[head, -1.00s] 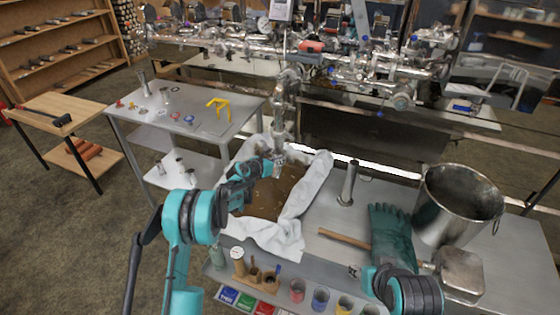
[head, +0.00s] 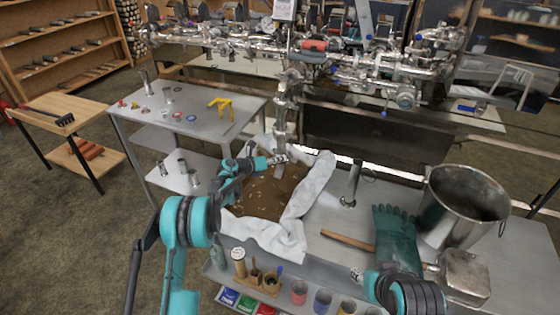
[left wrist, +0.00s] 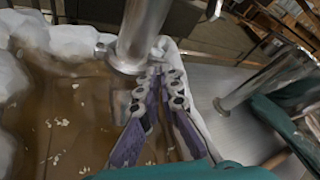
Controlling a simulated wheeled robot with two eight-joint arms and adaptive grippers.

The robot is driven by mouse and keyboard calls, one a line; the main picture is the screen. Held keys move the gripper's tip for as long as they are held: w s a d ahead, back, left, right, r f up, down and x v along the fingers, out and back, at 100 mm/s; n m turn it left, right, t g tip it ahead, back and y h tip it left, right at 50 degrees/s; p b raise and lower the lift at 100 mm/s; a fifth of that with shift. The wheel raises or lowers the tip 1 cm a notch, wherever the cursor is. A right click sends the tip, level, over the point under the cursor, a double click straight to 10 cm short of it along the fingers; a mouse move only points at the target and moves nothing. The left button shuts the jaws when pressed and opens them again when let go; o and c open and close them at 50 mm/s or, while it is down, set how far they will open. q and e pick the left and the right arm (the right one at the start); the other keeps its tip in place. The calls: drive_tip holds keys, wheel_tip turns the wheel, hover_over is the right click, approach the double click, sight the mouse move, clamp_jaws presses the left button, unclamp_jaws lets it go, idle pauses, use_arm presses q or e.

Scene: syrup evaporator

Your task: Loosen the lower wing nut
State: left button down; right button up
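A vertical metal pipe (head: 281,118) comes down from the pipework over a cloth-lined bin. In the left wrist view the pipe (left wrist: 143,28) ends in a round flange (left wrist: 124,60), with a small metal knob (left wrist: 100,48) on its left side. I cannot tell whether this knob is the lower wing nut. My left gripper (head: 282,159) is at the foot of the pipe. In the left wrist view its fingers (left wrist: 160,74) are partly open, close together, with nothing visible between them, just right of the flange. My right gripper (head: 356,273) is small and low by the glove.
The bin's white cloth (head: 313,190) surrounds brown liquid with pale flecks. Right of it are a short upright metal tube (head: 352,185), a green glove (head: 396,240), a wooden handle (head: 347,240) and a steel pot (head: 450,225). Small jars (head: 299,292) line the front shelf.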

idle(0.4)
use_arm(q)
drive_tip(key=c, duration=1.7)
unclamp_jaws()
drive_tip(key=shift+c, duration=0.2)
drive_tip(key=v, duration=0.8)
